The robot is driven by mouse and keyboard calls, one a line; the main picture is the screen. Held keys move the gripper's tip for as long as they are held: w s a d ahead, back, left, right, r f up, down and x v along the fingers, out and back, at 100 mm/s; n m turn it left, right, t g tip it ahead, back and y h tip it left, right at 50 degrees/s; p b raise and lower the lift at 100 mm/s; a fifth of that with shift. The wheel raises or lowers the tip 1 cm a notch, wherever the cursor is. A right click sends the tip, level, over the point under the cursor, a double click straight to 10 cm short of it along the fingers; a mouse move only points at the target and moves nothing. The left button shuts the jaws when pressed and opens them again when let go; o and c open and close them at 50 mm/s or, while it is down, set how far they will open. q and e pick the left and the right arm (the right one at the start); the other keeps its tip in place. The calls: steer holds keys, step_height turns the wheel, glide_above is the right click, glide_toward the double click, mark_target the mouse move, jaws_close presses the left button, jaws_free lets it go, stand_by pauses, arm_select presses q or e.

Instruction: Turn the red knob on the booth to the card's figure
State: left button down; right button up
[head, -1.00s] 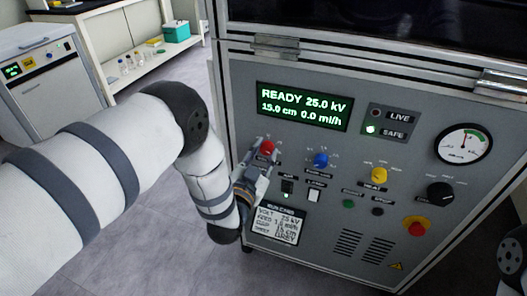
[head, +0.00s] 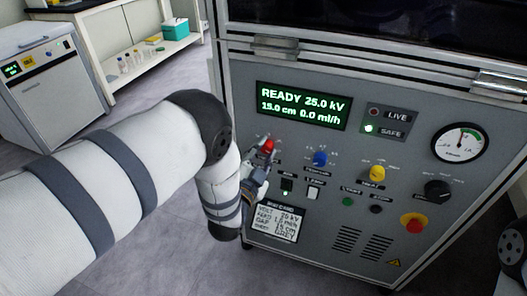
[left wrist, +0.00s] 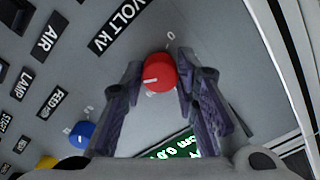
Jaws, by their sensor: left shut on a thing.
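The red knob (head: 268,146) is on the grey front panel of the booth (head: 300,222), below the display (head: 303,105), which reads READY 25.0 kV, 15.0 cm, 0.0 ml/h. My left gripper (head: 265,152) is shut on the red knob. In the left wrist view the red knob (left wrist: 160,73) sits between the two fingertips (left wrist: 162,76), its white pointer mark toward the lower left. A VOLT kV label shows above it. The card (head: 278,222) is low on the panel; its VOLT line reads 25 kV. My right gripper is not in view.
A blue knob (head: 320,159) is just right of the red one, then a yellow knob (head: 377,173) and a black knob (head: 438,188). Switches (head: 313,193) sit below. A red stop button (head: 414,223) is lower right. The SAFE lamp (head: 369,128) glows green.

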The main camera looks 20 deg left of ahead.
arm_select(q)
steer(key=shift+w+r, duration=0.1)
steer(key=shift+r, duration=0.15)
steer(key=c, duration=1.2)
jaws_free()
steer(key=shift+f, duration=0.1)
steer(key=shift+c, duration=0.2)
steer(key=shift+s+f, duration=0.1)
steer(key=shift+s, duration=0.1)
steer(key=s, duration=1.1)
steer(key=shift+s+a, duration=0.2)
steer(key=shift+s, duration=0.2)
